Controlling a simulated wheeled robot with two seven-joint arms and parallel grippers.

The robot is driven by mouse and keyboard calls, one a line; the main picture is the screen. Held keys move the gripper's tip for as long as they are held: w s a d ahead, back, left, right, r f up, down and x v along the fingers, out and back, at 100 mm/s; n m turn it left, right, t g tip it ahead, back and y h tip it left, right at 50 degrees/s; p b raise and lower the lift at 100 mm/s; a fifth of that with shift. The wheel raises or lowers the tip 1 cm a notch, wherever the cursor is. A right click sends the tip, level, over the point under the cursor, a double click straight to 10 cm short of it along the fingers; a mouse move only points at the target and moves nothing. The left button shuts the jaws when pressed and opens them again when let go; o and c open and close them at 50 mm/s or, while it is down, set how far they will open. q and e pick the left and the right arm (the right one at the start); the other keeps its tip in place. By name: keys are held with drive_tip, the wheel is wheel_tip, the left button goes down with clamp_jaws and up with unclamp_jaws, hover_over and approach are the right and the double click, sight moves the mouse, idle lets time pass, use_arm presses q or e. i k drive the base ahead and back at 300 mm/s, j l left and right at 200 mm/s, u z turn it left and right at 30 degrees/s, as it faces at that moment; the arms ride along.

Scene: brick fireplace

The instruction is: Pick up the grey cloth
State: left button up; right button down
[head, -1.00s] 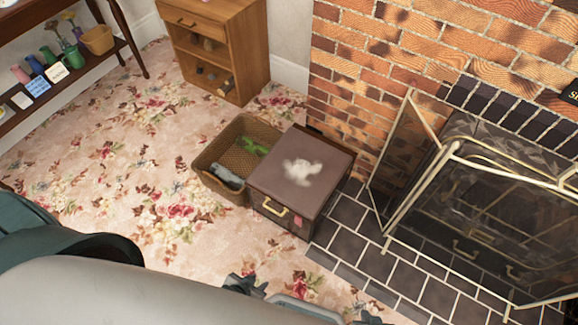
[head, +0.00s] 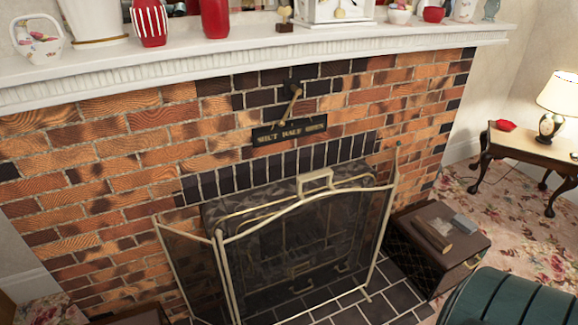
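I do not see a thing that is clearly the grey cloth in the head view. A small grey item (head: 465,223) lies on a dark brown box (head: 462,256) right of the hearth, beside a flat brown item (head: 433,234); I cannot tell whether the grey item is cloth. Neither of my grippers is in view.
A folding fire screen (head: 300,240) with gold edges stands before the brick fireplace (head: 110,170) on dark hearth tiles (head: 375,308). A white mantel (head: 260,48) holds vases and a clock. A side table (head: 525,145) with a lamp (head: 552,118) stands at right.

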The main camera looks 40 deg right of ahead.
sight(462, 222)
drive_tip(key=z, duration=2.55)
drive_tip(key=i+l+u, duration=0.35)
drive_tip(key=i, duration=0.35)
drive_tip(key=i+l+u, duration=0.35)
drive_tip(key=i+l, duration=0.2)
drive_tip(key=i+l+u, duration=0.35)
drive_tip(key=i+l, duration=0.65)
